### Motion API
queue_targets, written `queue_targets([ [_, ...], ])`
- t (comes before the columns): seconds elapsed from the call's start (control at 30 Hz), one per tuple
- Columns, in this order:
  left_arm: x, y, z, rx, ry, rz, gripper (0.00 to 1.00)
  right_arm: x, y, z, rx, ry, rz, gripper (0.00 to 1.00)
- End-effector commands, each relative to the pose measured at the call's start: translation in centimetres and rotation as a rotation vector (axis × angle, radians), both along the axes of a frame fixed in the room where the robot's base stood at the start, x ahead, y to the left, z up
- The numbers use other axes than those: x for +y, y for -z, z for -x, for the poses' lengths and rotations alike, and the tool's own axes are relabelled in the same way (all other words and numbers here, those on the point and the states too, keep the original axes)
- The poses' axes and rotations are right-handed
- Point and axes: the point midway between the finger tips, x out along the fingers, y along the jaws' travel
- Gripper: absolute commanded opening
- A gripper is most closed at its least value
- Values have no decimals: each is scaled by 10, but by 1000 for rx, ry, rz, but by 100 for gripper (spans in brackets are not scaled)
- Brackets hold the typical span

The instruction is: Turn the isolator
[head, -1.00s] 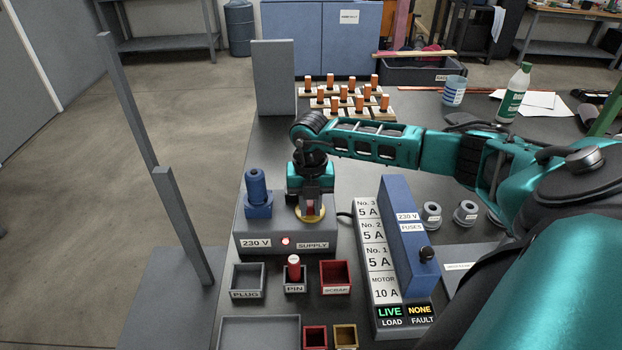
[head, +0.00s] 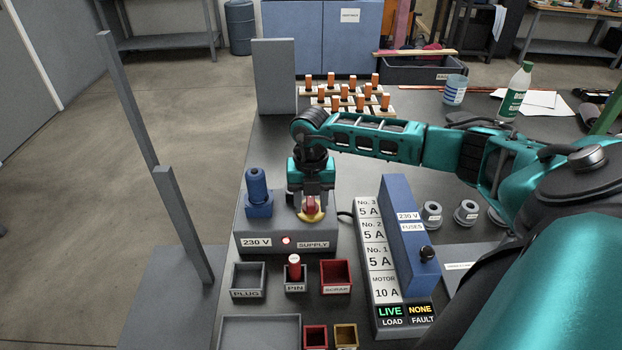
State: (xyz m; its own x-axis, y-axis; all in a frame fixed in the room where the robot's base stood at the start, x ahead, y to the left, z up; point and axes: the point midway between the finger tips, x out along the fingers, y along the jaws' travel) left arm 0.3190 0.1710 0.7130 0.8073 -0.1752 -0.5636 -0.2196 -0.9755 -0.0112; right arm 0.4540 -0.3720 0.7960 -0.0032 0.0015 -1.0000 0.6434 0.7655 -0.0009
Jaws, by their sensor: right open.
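The isolator (head: 312,207) is a red knob on a yellow disc on top of the grey 230 V supply box (head: 268,243). My right gripper (head: 311,197) points down right at the knob, with its jaws open. The fingers partly hide the knob, and I cannot tell whether they touch it. A red lamp (head: 286,240) glows on the box's front. The display on the fuse unit reads LIVE for load (head: 390,311) and NONE for fault (head: 421,310). My left gripper is not in view.
A blue plug (head: 258,196) stands left of the isolator. The plug bin (head: 248,279), the pin bin with a red pin (head: 294,268) and the red scrap bin (head: 336,277) sit in front. The blue fuse cover (head: 407,248) stands to the right. Orange-topped pieces (head: 345,95) stand behind.

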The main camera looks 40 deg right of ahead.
Motion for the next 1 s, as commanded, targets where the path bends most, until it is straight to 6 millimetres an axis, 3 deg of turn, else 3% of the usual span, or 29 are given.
queue_targets([
  [0.3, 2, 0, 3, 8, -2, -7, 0, 0, -71, -1, -5, -1, 2, 47],
  [0.5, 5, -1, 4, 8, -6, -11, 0, 0, -104, 0, -2, 1, 1, 47],
  [0.7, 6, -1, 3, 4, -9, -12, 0, 0, -116, 0, 0, 1, 1, 47],
  [1.0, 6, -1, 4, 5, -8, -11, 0, 0, -117, 0, 1, 0, 1, 47],
])
